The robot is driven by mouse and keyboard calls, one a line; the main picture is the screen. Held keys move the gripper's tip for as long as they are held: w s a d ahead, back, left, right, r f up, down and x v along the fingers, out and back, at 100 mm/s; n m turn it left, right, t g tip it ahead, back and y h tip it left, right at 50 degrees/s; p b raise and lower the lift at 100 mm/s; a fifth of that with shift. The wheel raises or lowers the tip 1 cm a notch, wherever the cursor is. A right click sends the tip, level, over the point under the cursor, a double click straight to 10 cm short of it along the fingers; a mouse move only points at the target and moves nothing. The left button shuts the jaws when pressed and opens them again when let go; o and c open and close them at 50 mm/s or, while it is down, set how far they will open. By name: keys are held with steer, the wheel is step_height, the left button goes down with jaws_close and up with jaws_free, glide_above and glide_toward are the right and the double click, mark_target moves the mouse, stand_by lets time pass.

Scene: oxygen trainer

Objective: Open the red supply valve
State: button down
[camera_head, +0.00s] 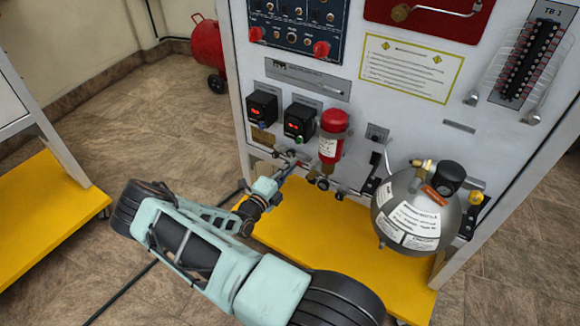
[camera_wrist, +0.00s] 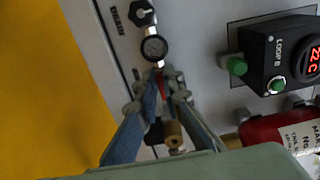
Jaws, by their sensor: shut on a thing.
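The red supply valve shows as a small red handle (camera_wrist: 161,86) in the wrist view, just below a round gauge (camera_wrist: 153,47). My gripper (camera_wrist: 162,92) has its two pale blue fingers closed around the red handle, which is mostly hidden between them. In the head view my gripper (camera_head: 284,170) reaches the lower part of the white panel (camera_head: 352,118), left of the red cylinder.
The red cylinder (camera_head: 332,137) stands close to the right of my gripper. Two black controllers (camera_head: 299,123) sit above it. A grey round tank (camera_head: 412,214) stands farther right on the yellow base (camera_head: 300,228). A brass fitting (camera_wrist: 174,134) lies near my fingers. Open floor lies left.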

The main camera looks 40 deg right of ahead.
stand_by(0.3)
steer(key=c, duration=2.1)
jaws_free()
steer(key=shift+a, duration=0.1)
steer(key=v, duration=1.2)
steer(key=shift+s, duration=0.1)
